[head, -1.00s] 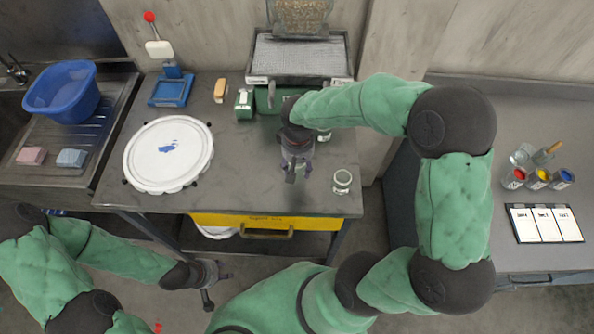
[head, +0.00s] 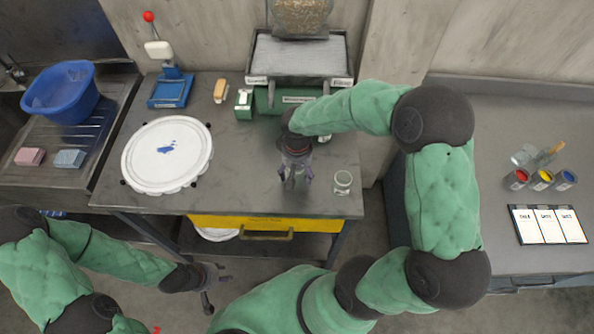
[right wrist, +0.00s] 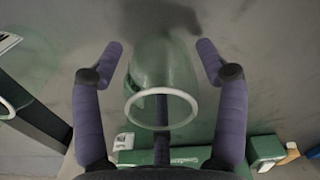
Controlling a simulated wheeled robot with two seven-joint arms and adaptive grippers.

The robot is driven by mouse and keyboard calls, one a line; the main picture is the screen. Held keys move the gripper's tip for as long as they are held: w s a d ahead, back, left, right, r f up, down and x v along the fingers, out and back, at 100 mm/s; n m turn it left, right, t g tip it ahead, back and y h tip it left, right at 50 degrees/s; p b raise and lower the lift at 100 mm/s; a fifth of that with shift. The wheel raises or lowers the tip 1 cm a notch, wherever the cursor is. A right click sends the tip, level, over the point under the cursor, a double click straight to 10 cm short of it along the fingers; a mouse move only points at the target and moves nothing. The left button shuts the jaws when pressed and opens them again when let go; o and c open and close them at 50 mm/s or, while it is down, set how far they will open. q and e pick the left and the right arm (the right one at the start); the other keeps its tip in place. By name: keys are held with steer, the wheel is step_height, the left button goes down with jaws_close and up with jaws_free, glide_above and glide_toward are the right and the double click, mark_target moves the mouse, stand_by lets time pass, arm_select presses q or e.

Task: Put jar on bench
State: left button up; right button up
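A clear, greenish glass jar (right wrist: 162,75) shows in the right wrist view between the fingers of my right gripper (right wrist: 160,50), its round rim towards the camera. Both fingers are spread, with a gap on each side of the jar. In the head view my right gripper (head: 295,180) points down over the front right of the grey bench (head: 250,185); the jar between its fingers is hard to make out there. Whether its base touches the bench I cannot tell. Another glass jar (head: 342,183) stands on the bench just right of this gripper. My left gripper (head: 212,282) is empty, in front of the bench, its fingers apart.
A round white lid-like disc (head: 167,155) covers the bench's left part. A green machine (head: 285,98) with a tray stands at the back, beside a small green box (head: 243,103) and a brush (head: 221,90). A yellow drawer (head: 260,223) is below. Paint cans (head: 541,179) stand far right.

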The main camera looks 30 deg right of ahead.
steer(key=shift+r, duration=0.1)
steer(key=shift+r, duration=0.2)
step_height(320, 180, up, 11)
steer(key=p, duration=0.2)
steer(key=shift+p, duration=0.3)
steer(key=shift+o, duration=0.4)
steer(key=shift+r, duration=0.35)
steer(key=f+n+b, duration=0.1)
steer(key=f+n, duration=0.1)
steer(key=n, duration=0.1)
steer(key=f+n, duration=0.2)
steer(key=n, duration=0.1)
steer(key=f+n+b, duration=0.1)
steer(key=f+n, duration=0.1)
steer(key=n, duration=0.1)
steer(key=shift+s+a+b, duration=0.1)
steer(key=shift+s+b, duration=0.25)
steer(key=f, duration=0.1)
steer(key=f+b, duration=0.1)
steer(key=f, duration=0.3)
steer(key=shift+w+f, duration=0.1)
steer(key=shift+w, duration=0.3)
